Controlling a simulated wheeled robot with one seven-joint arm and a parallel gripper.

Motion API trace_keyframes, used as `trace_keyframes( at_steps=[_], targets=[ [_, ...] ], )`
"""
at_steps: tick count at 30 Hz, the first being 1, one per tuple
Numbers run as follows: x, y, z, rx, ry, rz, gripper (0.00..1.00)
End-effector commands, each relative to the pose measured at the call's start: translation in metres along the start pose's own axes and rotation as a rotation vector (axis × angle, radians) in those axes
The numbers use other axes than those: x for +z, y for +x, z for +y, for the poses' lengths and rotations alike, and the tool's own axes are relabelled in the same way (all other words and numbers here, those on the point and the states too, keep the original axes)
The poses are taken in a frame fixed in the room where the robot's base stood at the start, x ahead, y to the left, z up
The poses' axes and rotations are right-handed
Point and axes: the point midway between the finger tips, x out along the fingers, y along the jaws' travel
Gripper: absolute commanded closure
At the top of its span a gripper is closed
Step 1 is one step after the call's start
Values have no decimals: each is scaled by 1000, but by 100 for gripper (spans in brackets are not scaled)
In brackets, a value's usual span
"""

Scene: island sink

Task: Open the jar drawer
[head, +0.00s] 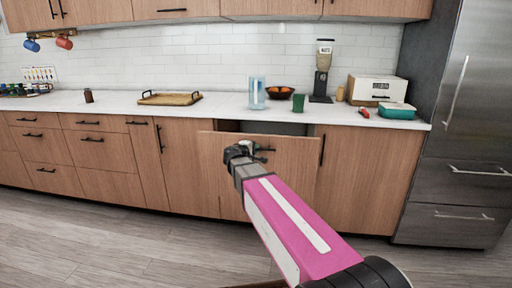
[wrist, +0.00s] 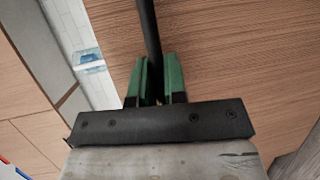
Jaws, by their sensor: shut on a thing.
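The jar drawer (head: 290,178) has a wide wooden front under the counter in the head view. Its front stands out from the cabinet, and a dark gap shows behind its top edge. Its black bar handle (head: 266,149) is near the top of the front. My gripper (head: 250,150) is at this handle. In the wrist view, the green fingers of my gripper (wrist: 155,64) are shut around the black handle (wrist: 148,30), with the wooden front (wrist: 235,50) behind it. The drawer's contents are hidden.
The counter (head: 222,104) above holds a blue-tinted clear container (head: 257,92), a fruit bowl (head: 280,92), a green cup (head: 298,103) and a grinder-like machine (head: 322,70). A steel fridge (head: 465,130) stands at the right. The floor (head: 110,235) at the left is clear.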

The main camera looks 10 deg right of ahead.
Motion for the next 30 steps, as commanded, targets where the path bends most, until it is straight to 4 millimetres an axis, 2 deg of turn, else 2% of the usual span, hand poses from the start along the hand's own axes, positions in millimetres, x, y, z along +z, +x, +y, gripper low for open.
trace_keyframes(
  at_steps=[1,6,19,20,21,22,30],
  targets=[
    [4,-7,-2,0,0,0,100],
    [8,-19,-4,0,1,0,100],
    [8,-21,-5,0,1,0,100],
    [8,-21,-5,0,1,0,81],
    [8,-21,-5,0,1,0,68],
    [8,-21,-5,0,1,0,63],
    [9,-22,-5,0,0,0,63]
  ],
)
